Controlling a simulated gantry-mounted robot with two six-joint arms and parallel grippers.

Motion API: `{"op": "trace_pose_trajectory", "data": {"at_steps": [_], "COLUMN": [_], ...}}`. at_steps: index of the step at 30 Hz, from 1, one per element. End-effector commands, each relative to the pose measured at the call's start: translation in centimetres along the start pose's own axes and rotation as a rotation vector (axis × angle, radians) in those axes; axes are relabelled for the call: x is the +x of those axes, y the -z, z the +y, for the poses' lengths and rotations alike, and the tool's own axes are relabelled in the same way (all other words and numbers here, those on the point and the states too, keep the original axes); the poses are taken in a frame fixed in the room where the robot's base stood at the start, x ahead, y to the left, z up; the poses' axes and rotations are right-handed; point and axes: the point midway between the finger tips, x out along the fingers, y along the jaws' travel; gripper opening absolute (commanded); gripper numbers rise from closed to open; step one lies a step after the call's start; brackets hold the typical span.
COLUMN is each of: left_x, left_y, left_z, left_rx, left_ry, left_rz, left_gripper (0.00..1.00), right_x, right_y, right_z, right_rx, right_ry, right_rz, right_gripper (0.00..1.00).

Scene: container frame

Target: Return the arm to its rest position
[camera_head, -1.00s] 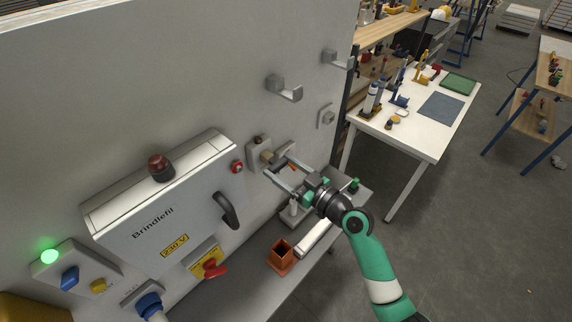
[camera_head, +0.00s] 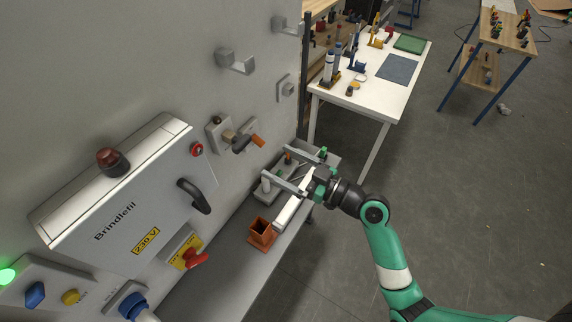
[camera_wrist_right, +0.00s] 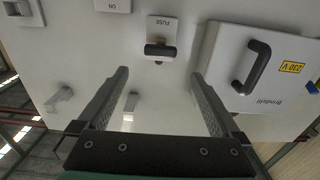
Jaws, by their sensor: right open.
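My right arm (camera_head: 385,255) is green, white and black and comes in from the lower right in the head view. My right gripper (camera_head: 277,168) is open and empty, over the grey shelf and apart from the wall panel. In the right wrist view its two grey fingers (camera_wrist_right: 160,78) stand wide apart with nothing between them. Beyond them is a plate marked FUSE (camera_wrist_right: 163,24) with a dark handle (camera_wrist_right: 160,50). In the head view a dark and orange handle (camera_head: 240,140) sticks out of the wall panel, up and left of the gripper. My left gripper is not seen.
The grey shelf (camera_head: 225,270) carries an orange open box (camera_head: 262,235) near the gripper. The Brindlefil cabinet (camera_head: 130,210) with its black handle (camera_head: 195,196) juts out at left. A white table (camera_head: 360,95) stands behind. Open floor (camera_head: 480,190) lies at right.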

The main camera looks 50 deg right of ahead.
Motion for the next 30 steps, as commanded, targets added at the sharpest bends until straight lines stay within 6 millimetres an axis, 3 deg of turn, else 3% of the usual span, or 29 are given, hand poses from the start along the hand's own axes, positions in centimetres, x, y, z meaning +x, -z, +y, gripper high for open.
{"op": "trace_pose_trajectory", "data": {"at_steps": [5,20,23,26,29,30], "left_x": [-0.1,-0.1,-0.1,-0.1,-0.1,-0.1], "left_y": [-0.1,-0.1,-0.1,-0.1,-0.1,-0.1], "left_z": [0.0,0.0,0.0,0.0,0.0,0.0], "left_rx": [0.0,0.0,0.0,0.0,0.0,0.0], "left_ry": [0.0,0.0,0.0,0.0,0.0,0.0], "left_rz": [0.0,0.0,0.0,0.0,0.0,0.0], "left_gripper": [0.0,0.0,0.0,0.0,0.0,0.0], "right_x": [-1.1,-1.1,-0.5,1.4,3.6,4.3], "right_y": [0.0,0.0,0.4,3.5,9.6,12.8], "right_z": [-0.1,-0.1,-1.0,-3.4,-7.0,-8.6], "right_rx": [0.0,0.0,-0.005,-0.045,-0.14,-0.197], "right_ry": [0.001,0.001,0.025,0.093,0.172,0.192], "right_rz": [0.0,0.001,0.007,0.063,0.176,0.231], "right_gripper": [1.0,1.0,1.0,1.0,1.0,1.0]}}
